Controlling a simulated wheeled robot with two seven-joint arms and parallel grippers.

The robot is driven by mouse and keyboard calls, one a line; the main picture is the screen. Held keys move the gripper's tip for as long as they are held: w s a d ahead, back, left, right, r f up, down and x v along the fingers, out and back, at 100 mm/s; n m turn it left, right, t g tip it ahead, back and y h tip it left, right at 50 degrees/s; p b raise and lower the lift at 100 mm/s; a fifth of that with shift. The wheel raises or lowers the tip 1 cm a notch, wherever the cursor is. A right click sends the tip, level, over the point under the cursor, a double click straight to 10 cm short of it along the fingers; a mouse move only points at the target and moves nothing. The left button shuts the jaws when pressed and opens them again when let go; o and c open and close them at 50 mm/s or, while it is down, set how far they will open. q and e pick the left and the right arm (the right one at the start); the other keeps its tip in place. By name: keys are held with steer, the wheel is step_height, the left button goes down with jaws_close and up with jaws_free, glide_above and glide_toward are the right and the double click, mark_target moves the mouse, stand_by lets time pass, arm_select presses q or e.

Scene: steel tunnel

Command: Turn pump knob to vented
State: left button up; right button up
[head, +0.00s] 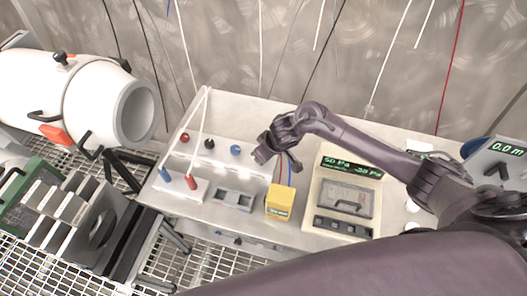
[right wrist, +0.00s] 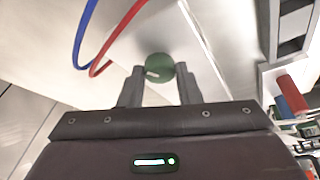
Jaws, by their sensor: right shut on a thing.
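My right gripper (head: 277,160) reaches over the pale bench from the right, with its fingers at the raised back ledge. In the right wrist view, a round green knob (right wrist: 158,66) with a white mark sits between the two fingertips, and the gripper is shut on it. The knob is hidden behind the gripper in the head view. To its left on the ledge are a blue knob (head: 236,150), a black knob (head: 209,143) and a red knob (head: 185,137). My left gripper is not in view.
A yellow box (head: 280,202) and a beige instrument (head: 343,195) with green pressure readouts stand on the bench (head: 155,205). A white block with blue and red plugs (head: 192,181) is at left. Blue and red tubes (right wrist: 98,68) pass close to the fingers.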

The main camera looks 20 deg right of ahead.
steer(key=n+y, duration=0.1)
steer(key=n, duration=0.2)
steer(key=shift+w+d+g, duration=0.1)
steer(key=shift+g, duration=0.3)
steer(key=n, duration=0.2)
steer(key=shift+w+n+g+y, duration=0.1)
steer(key=shift+n+g+y, duration=0.2)
steer(key=n+g+b, duration=0.1)
steer(key=n, duration=0.2)
steer(key=shift+w+d+f+n+y+b, duration=0.1)
steer(key=shift+n+y+b, duration=0.2)
steer(key=shift+n+g+b, duration=0.8)
steer(key=shift+n+b, duration=0.3)
steer(key=shift+n, duration=0.5)
steer(key=o, duration=1)
steer(key=shift+c, duration=0.2)
steer(key=shift+r, duration=0.2)
